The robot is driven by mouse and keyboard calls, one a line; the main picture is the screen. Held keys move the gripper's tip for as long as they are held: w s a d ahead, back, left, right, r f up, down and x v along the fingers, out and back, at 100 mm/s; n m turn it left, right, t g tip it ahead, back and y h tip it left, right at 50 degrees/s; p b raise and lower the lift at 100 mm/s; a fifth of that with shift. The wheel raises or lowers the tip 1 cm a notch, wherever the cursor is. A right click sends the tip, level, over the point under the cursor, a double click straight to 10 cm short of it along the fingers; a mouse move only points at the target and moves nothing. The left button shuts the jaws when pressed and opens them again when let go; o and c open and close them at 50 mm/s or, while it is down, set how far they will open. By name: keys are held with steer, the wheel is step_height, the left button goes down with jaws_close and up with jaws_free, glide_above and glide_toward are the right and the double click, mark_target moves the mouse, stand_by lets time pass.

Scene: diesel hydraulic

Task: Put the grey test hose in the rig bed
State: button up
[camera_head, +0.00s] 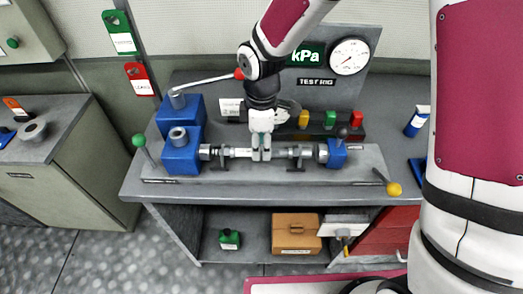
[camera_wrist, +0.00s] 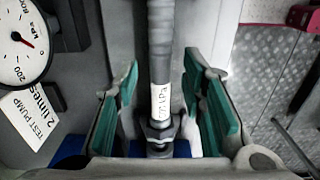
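The grey test hose (camera_wrist: 160,50) runs lengthwise through the middle of the wrist view and bears a white kPa label. In the head view the hose (camera_head: 277,151) lies level along the rig bed (camera_head: 340,175), between the large blue block (camera_head: 180,155) and the small blue block (camera_head: 337,153). Clamp-like supports stand near both ends; I cannot tell whether its ends are seated. My gripper (camera_head: 261,156) is over the middle of the hose. In the wrist view the green pads of my gripper (camera_wrist: 163,95) stand apart on both sides of the hose, with gaps.
A green-knobbed lever (camera_head: 139,141) and a yellow-knobbed lever (camera_head: 393,188) flank the bed. A blue bottle (camera_head: 416,122) stands at right.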

mark_target(262, 150)
step_height(262, 150, up, 9)
stand_by(0.3)
steer(key=s+d+r+m+t, duration=0.5)
steer(key=s+d+r+m, duration=1)
steer(key=s+d+m, duration=0.2)
steer(key=shift+s+d+m, duration=0.3)
steer(key=shift+s+d, duration=0.25)
steer(key=shift+d, duration=0.05)
